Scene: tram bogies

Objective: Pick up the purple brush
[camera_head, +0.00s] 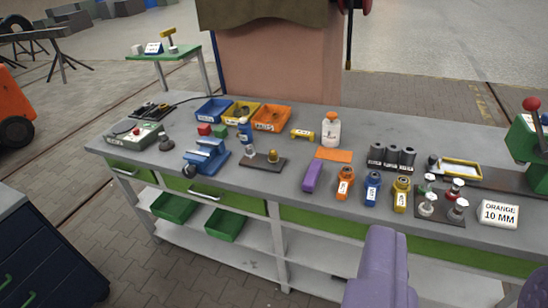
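The purple brush (312,176) lies on the grey workbench top near its front edge, long side pointing away from me. It looks like a plain purple block; bristles cannot be made out. An orange flat pad (334,155) lies just behind it, and an orange bottle-like piece (345,183) stands just to its right. My gripper (462,256) shows at the bottom right as two lavender-grey fingers set wide apart, the right one cut off by the picture edge. It appears open and empty, nearer to me than the bench and right of the brush.
Blue (372,188) and yellow (402,194) pieces stand along the front edge, with dark cylinders (392,157) behind. A white bottle (331,129) stands behind the pad. A blue vise (206,157) is left. An "ORANGE 10 MM" sign (498,213) is right. Bare bench surrounds the brush's left side.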

